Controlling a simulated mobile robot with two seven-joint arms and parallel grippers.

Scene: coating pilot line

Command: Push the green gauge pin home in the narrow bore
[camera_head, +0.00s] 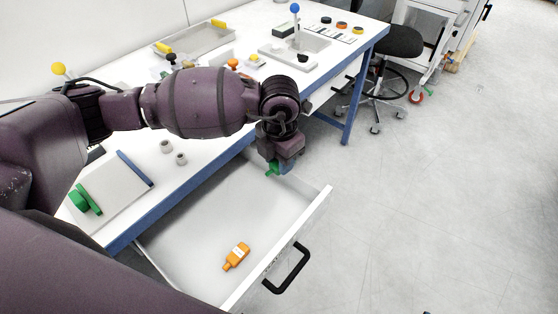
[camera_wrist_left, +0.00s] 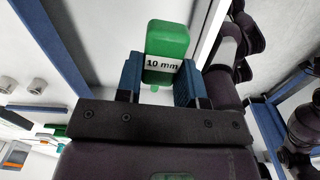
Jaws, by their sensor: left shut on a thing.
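My left gripper (camera_head: 273,160) hangs over the open drawer beside the workbench edge. It is shut on a green block-shaped piece (camera_head: 272,169). In the left wrist view the blue fingers of this gripper (camera_wrist_left: 160,82) clasp the green piece (camera_wrist_left: 167,45), which bears a "10 mm" label. This looks like the gauge pin's handle; I cannot make out its pin. Two small grey cylinders (camera_head: 166,146) stand on the bench, but I cannot tell whether either has the narrow bore. Another green object (camera_head: 84,200) lies on a white board.
A blue bar (camera_head: 135,168) lies at the white board. A tray (camera_head: 195,40) and a blue-knobbed lever (camera_head: 295,9) are farther back. A stool (camera_head: 390,45) stands beyond.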

